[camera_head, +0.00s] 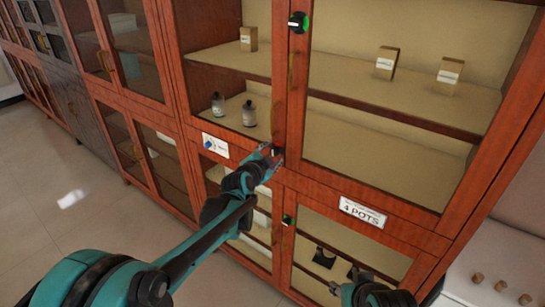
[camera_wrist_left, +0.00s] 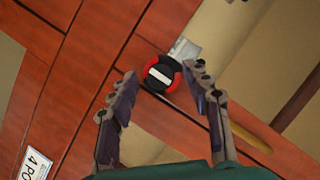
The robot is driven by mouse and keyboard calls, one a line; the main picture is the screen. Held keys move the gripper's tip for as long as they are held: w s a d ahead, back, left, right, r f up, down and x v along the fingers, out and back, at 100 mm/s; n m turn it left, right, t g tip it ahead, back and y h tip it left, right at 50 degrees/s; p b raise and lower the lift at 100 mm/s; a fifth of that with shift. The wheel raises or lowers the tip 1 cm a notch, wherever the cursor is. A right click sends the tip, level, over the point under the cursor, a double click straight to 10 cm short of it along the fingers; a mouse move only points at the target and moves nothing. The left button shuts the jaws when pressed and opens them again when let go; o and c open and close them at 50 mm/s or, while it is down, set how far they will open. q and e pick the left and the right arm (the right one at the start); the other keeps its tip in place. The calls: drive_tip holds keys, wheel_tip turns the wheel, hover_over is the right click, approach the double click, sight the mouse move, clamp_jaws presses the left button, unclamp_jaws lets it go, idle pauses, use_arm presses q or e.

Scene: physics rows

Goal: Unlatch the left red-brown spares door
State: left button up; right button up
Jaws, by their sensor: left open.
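The red-brown cabinet (camera_head: 232,147) has glazed doors above and below. A round black knob with a white bar and a red patch around it (camera_wrist_left: 160,74) sits on the red-brown frame. In the head view it is mostly hidden by my left gripper (camera_head: 270,152). In the left wrist view my left gripper (camera_wrist_left: 165,95) is open, its two fingers on either side of the knob, with nothing held. I cannot read a spares label. My right gripper (camera_head: 362,285) is low at the right, and its jaws are unclear.
Black knobs with green marks are at the upper doors (camera_head: 298,22) and lower doors (camera_head: 287,220). Bottles (camera_head: 249,114) stand behind glass. Open floor (camera_head: 60,210) lies left.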

use_arm(q)
drive_tip(key=shift+w+d+f, duration=0.1)
drive_tip(key=shift+w+d, duration=0.1)
drive_tip(key=shift+w, duration=0.3)
drive_tip(key=shift+c, duration=0.4)
clamp_jaws()
